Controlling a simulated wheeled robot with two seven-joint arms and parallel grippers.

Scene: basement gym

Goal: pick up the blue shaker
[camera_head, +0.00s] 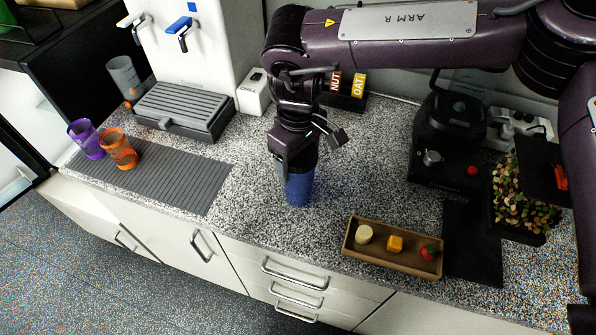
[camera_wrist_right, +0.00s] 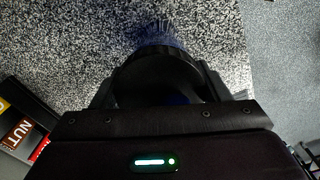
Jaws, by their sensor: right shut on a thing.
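The blue shaker (camera_head: 299,187) stands upright on the speckled countertop in the head view, near the middle. My right gripper (camera_head: 297,165) reaches down from above and is shut on its upper part, which the fingers partly hide. In the right wrist view, a blue ribbed edge of the shaker (camera_wrist_right: 160,38) shows just beyond the dark fingers of my right gripper (camera_wrist_right: 160,65). The rest of the shaker is hidden there by the gripper. My left gripper is not in view.
A wooden tray (camera_head: 392,270) with small food pieces lies right of the shaker. Purple (camera_head: 86,139) and orange (camera_head: 118,149) cups stand on a grey ribbed mat (camera_head: 185,185) at left. A dispenser (camera_head: 190,50) and black machine (camera_head: 450,135) stand behind. Counter around the shaker is clear.

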